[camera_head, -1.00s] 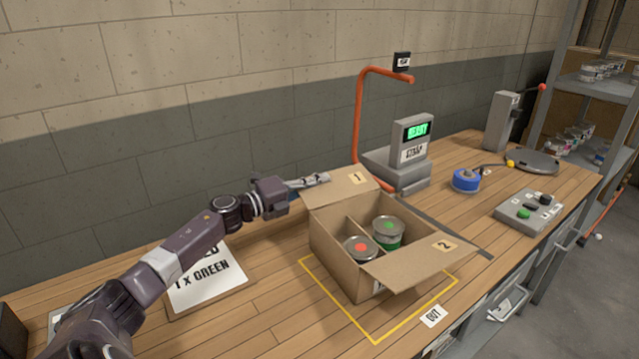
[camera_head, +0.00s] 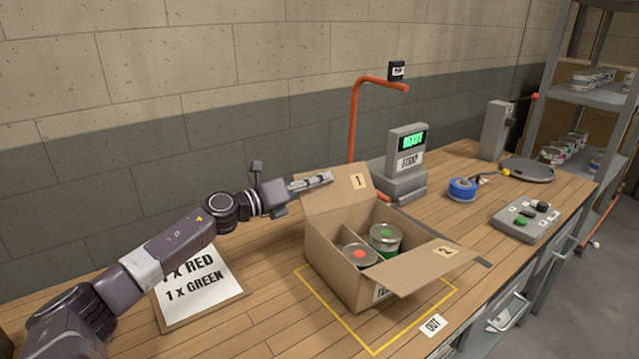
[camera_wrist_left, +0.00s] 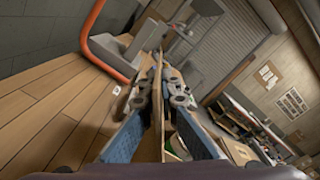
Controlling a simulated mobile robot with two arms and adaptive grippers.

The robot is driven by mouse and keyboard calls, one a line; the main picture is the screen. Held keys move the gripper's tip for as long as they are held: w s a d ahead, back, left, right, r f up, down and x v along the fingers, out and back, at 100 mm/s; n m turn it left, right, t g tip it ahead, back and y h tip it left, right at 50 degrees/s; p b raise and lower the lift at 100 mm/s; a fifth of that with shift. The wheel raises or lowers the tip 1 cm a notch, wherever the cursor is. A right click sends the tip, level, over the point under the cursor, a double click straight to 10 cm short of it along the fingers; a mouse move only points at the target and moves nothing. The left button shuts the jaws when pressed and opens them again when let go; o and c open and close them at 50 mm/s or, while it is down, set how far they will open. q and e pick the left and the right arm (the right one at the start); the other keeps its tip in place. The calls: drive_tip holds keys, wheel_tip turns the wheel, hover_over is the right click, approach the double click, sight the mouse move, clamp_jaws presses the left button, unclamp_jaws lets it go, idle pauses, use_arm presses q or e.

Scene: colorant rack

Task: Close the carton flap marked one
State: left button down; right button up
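The open brown carton (camera_head: 335,262) stands on the bench inside a yellow outline. Its flap marked 1 (camera_head: 350,200) stands up, leaning outward, at the back left side. My left gripper (camera_head: 322,180) is at that flap's upper left edge. In the left wrist view the flap (camera_wrist_left: 158,100) shows edge-on between the two fingers, whose tips (camera_wrist_left: 160,85) close in on it from both sides. The flap marked 2 (camera_head: 425,267) is folded outward at the front right. Two cans, red-dotted (camera_head: 359,254) and green-dotted (camera_head: 386,236), sit in divided compartments. My right gripper is out of view.
An orange bent pipe (camera_head: 353,120) and a grey machine with a green display (camera_head: 405,160) stand behind the carton. Blue tape (camera_head: 462,189) and a button box (camera_head: 525,220) lie to the right. An order sign (camera_head: 200,290) lies below my left arm.

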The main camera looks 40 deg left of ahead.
use_arm(q)
drive_tip(key=shift+d, duration=0.1)
idle(0.3)
drive_tip(key=c, duration=2.2)
unclamp_jaws()
drive_tip(key=shift+s, duration=0.1)
drive_tip(key=shift+v, duration=2.15)
drive_tip(key=v, duration=0.7)
drive_tip(key=shift+s, duration=0.25)
drive_tip(key=shift+r, duration=0.1)
drive_tip(key=shift+c, duration=0.2)
